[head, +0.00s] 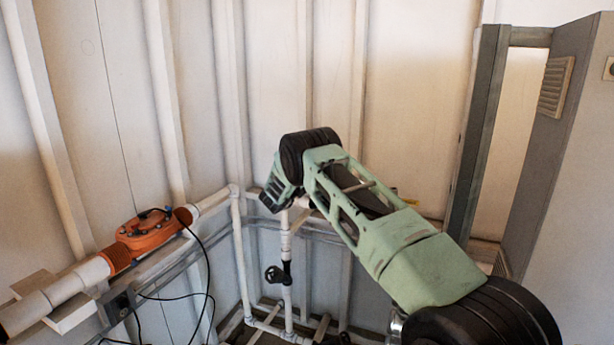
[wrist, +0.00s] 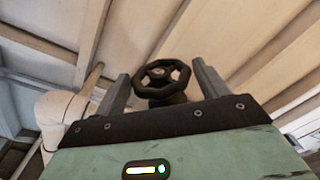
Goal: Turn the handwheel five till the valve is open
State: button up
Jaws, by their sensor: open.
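A dark handwheel (wrist: 162,92) with a spoked rim sits between the two grey fingers of my gripper (wrist: 160,70) in the wrist view. The fingers stand apart, one on each side of the wheel. I see a gap at both sides, and cannot tell whether either finger touches the rim. A black handwheel (head: 274,274) shows there on a white vertical pipe, below the arm. I cannot tell whether it is the same wheel, and no number is readable.
An orange reactor unit (head: 150,236) sits on a white pipe (head: 62,287) at the left, with black cables hanging below. White pipework (head: 240,245) fills the corner. A grey cabinet or door frame (head: 480,130) stands at the right. In the wrist view, a white pipe (wrist: 58,115) lies left of my gripper.

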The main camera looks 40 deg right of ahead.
jog(key=c, duration=0.6)
jog(key=shift+b, duration=0.35)
